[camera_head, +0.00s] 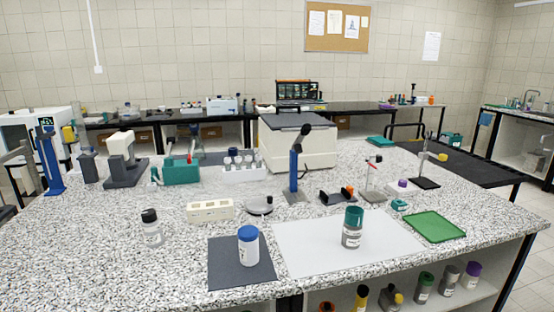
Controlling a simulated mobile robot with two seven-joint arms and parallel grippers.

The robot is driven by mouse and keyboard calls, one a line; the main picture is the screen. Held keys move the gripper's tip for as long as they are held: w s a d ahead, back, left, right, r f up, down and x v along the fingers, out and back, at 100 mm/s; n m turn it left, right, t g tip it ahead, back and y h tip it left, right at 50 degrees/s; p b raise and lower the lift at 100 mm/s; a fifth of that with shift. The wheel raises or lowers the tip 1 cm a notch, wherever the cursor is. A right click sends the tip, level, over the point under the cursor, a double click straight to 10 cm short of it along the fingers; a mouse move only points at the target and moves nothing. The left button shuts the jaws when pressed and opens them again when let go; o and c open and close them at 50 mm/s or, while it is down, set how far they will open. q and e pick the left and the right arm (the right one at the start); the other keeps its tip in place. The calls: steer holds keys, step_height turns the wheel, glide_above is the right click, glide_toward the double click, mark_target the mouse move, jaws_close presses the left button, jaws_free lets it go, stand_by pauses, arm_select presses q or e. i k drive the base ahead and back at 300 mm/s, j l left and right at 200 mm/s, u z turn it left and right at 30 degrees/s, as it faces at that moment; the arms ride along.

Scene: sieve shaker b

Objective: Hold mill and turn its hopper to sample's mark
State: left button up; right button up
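A jar-like body with a teal upper part (353,217) and a grey lower part (351,238) stands upright on a white sheet (300,258); it may be the mill with its hopper on top. A white jar with a blue lid (249,245) stands upright on a dark mat (227,275) to its left and may be the sample. Marks on either are too small to read. The two stand apart, with nothing touching them. Neither of my grippers is in view.
A clear black-capped bottle (151,228), a cream block with holes (210,210) and a small dish (259,206) stand left and behind. A blue stand (295,172) and a black holder (338,196) are behind the sheet. A green tray (434,227) lies right. The front left bench is clear.

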mark_target(354, 216)
steer(key=u, duration=0.35)
steer(key=l+u, duration=0.95)
steer(key=l, duration=0.3)
steer(key=k+l+u, duration=0.2)
steer(key=l, duration=0.25)
steer(key=k+l, duration=0.1)
steer(key=l, duration=0.3)
steer(key=k+l, duration=0.1)
steer(key=l, duration=0.3)
steer(key=k+l+u, duration=0.1)
steer(key=l, duration=0.3)
steer(key=k+l, duration=0.1)
steer(key=l, duration=0.3)
steer(key=k+l, duration=0.1)
steer(key=l, duration=0.3)
steer(key=k+l, duration=0.1)
steer(key=l, duration=0.3)
steer(key=u, duration=0.05)
